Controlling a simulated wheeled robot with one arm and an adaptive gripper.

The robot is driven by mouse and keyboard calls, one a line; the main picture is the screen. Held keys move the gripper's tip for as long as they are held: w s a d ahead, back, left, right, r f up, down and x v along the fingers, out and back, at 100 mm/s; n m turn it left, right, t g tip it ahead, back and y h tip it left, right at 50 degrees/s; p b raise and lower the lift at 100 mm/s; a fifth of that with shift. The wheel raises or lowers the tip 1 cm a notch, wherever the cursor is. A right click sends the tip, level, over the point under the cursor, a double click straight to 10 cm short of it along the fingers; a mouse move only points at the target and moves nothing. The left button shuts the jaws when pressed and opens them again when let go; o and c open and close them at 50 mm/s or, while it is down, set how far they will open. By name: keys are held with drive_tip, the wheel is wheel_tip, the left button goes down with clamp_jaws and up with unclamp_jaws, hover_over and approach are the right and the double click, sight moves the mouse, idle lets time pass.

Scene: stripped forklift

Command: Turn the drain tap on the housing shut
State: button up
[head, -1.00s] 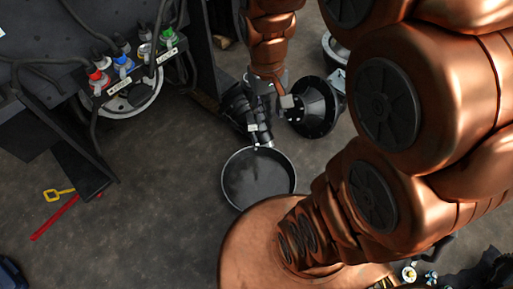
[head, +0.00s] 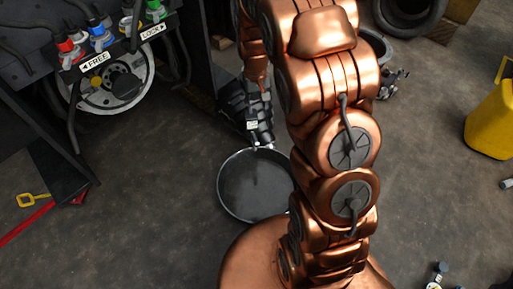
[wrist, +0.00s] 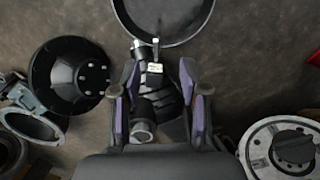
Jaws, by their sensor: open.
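The black ribbed housing (head: 250,112) lies on the floor beside a round drain pan (head: 228,195) in the head view. It also shows in the wrist view (wrist: 172,92), between and beyond my fingers. A small metal fitting that looks like the drain tap (wrist: 156,48) is at the housing's pan end, by a white label (wrist: 155,68). It shows near the pan rim in the head view (head: 257,147), too small to read its turn. My gripper (wrist: 158,95) is open, one finger on each side of the housing in the picture. Contact cannot be told.
A black cone-shaped part (wrist: 75,75) lies left of my gripper in the wrist view, and a round grey hub (wrist: 285,148) lies right. The forklift panel with FREE and LOCK labels (head: 122,45) stands left. A yellow container (head: 492,120) stands right.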

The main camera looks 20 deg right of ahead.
drive_tip(key=b, duration=1.1)
hover_over(257, 141)
drive_tip(key=shift+t, duration=0.3)
wheel_tip(257, 141, down, 27)
drive_tip(key=shift+w+a+r, duration=0.1)
drive_tip(key=shift+r, duration=0.1)
drive_tip(key=shift+f+b, duration=1.2)
drive_tip(key=shift+f, duration=2.6)
clamp_jaws()
